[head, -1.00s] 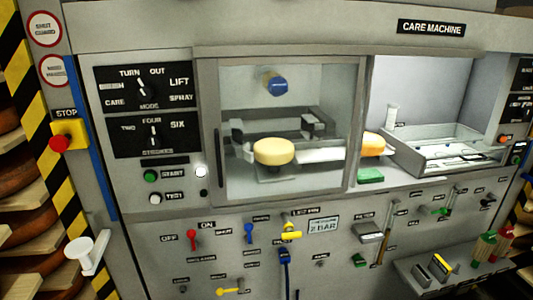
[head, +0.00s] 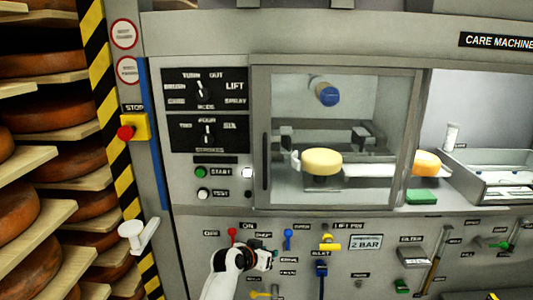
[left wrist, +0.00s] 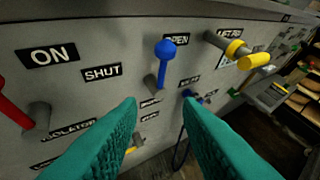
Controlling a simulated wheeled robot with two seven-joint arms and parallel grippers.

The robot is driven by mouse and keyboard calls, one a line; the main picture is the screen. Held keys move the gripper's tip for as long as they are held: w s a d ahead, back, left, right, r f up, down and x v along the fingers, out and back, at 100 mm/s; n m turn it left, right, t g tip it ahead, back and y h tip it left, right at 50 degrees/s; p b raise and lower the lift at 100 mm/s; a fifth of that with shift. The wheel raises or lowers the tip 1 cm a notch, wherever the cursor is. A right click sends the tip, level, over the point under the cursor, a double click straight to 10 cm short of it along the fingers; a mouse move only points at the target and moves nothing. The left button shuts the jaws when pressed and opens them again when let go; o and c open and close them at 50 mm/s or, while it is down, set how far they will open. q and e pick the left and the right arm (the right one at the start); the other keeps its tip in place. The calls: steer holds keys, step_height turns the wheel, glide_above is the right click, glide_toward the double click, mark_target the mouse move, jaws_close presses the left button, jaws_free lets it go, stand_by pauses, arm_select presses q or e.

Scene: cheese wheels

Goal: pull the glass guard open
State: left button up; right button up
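The glass guard (head: 388,120) is a clear framed panel across the front of the machine's left chamber, with a dark upright handle (head: 265,160) at its left edge. It looks shut over that chamber. My left gripper (head: 272,257) is below the guard, in front of the lower panel and apart from the handle. In the left wrist view its two teal fingers (left wrist: 160,108) are spread with nothing between them. They point toward the panel near a blue-knobbed lever (left wrist: 165,52). My right gripper is not in view.
A pale cheese wheel (head: 322,161) sits behind the glass. A red lever (head: 232,234), yellow handle (head: 330,244) and other controls stick out of the panel near my gripper. A white knob (head: 133,232) and the red stop button (head: 126,133) project at left. Cheese shelves (head: 50,118) stand further left.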

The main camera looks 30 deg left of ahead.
arm_select(q)
steer(key=s+a+r+m+t, duration=0.1)
steer(key=s+a+r+t, duration=0.1)
steer(key=r, duration=0.8)
steer(key=s+a+r+t, duration=0.1)
steer(key=a+r+t, duration=0.1)
steer(key=r, duration=0.8)
steer(key=s+a+r+m+t, duration=0.1)
steer(key=s+r+t, duration=0.1)
steer(key=r, duration=0.8)
steer(key=w+p, duration=0.2)
steer(key=w, duration=0.9)
steer(key=shift+w, duration=0.3)
jaws_close()
